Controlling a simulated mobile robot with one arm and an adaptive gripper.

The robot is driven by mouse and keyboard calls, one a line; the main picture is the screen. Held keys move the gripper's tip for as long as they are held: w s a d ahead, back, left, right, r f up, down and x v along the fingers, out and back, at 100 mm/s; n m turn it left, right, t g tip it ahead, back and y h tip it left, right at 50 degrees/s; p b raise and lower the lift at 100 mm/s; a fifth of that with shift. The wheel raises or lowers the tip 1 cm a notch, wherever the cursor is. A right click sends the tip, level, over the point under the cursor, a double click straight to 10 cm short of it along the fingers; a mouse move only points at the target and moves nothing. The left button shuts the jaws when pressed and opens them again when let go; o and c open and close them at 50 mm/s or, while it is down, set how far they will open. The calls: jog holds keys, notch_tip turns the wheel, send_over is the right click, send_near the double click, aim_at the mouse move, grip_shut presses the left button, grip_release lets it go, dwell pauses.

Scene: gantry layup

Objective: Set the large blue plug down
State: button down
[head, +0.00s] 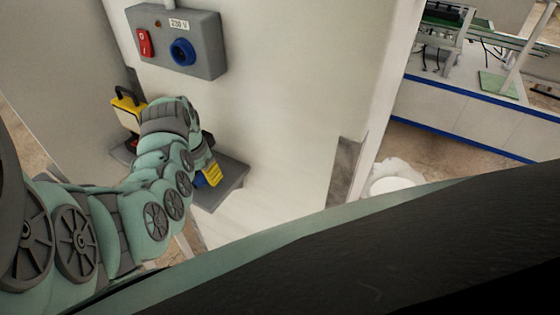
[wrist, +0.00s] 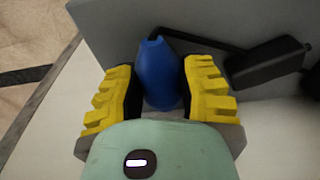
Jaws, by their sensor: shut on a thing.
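The large blue plug (wrist: 158,75) sits between the yellow-padded fingers of my gripper (wrist: 158,90) in the wrist view, with a dark cable leaving its far end. My gripper is shut on it. In the head view my gripper (head: 208,176) is over the grey shelf (head: 232,178) on the wall, and only a bit of the blue plug (head: 200,181) shows beneath the fingers. I cannot tell whether the plug touches the shelf.
A grey 230 V box (head: 210,60) with a red switch (head: 144,42) and a blue socket (head: 183,52) is on the wall above. A yellow case (head: 127,110) stands behind my arm. A black block (wrist: 265,62) lies beside the plug. The shelf's right part looks clear.

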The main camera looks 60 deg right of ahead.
aim_at(200, 175)
jog(key=shift+f, duration=0.15)
jog(key=c, duration=0.6)
grip_release()
jog(key=shift+c, duration=0.2)
jog(key=shift+r, duration=0.25)
jog(key=shift+r+b, duration=0.4)
jog(key=shift+r, duration=0.5)
notch_tip(200, 175, up, 10)
jog(key=a+p, duration=0.1)
jog(key=p, duration=0.4)
jog(key=shift+a, duration=0.3)
jog(key=shift+s, duration=0.1)
